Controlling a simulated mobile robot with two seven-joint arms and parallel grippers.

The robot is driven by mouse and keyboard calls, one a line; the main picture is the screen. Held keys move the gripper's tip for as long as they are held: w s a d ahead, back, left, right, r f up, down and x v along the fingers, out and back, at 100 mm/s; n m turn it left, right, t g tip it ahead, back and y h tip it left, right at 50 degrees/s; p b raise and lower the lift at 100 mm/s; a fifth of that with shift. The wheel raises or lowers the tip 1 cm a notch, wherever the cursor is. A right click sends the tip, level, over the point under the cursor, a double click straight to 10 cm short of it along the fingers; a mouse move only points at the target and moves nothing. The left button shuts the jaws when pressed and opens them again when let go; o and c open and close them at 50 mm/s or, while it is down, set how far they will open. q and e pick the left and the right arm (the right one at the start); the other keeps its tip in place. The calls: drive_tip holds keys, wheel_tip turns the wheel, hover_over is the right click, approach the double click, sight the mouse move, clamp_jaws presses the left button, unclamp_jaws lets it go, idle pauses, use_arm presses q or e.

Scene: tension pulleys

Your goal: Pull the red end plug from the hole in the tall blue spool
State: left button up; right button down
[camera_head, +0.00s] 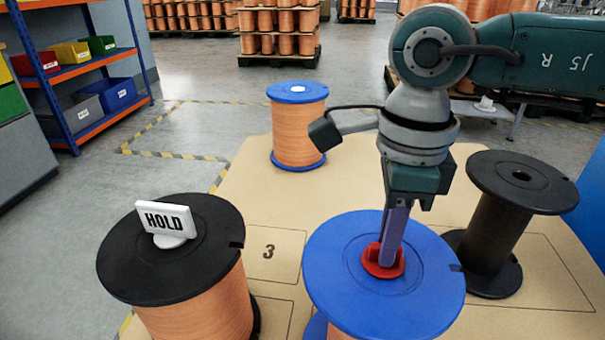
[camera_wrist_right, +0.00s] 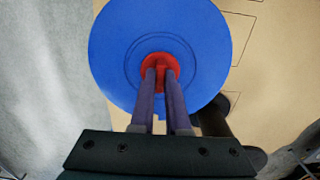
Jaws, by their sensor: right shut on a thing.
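The tall blue spool (camera_head: 430,290) stands at the front right of the table, its blue top flange facing up. The red end plug (camera_head: 382,266) sits at the middle of that flange. My right gripper (camera_head: 388,250) points down from above and is shut on the red end plug. The right wrist view shows both fingers (camera_wrist_right: 162,80) on either side of the grip of the plug (camera_wrist_right: 158,62), against the blue flange (camera_wrist_right: 205,45). The hole is hidden under the plug; I cannot tell whether the plug is fully seated. My left gripper is not in view.
A black spool with copper wire (camera_head: 195,300) and a white HOLD sign (camera_head: 166,219) stands at the front left. An empty black spool (camera_head: 510,200) is close on the right. A smaller blue-flanged copper spool (camera_head: 298,130) stands behind. The tabletop (camera_head: 240,190) between them is clear.

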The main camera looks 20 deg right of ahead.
drive_tip(key=shift+r+p, duration=1.25)
drive_tip(key=shift+r, duration=0.3)
wheel_tip(320, 180, up, 4)
drive_tip(key=p, duration=0.3)
drive_tip(key=shift+r+p, duration=0.1)
drive_tip(key=shift+p, duration=0.2)
idle(0.4)
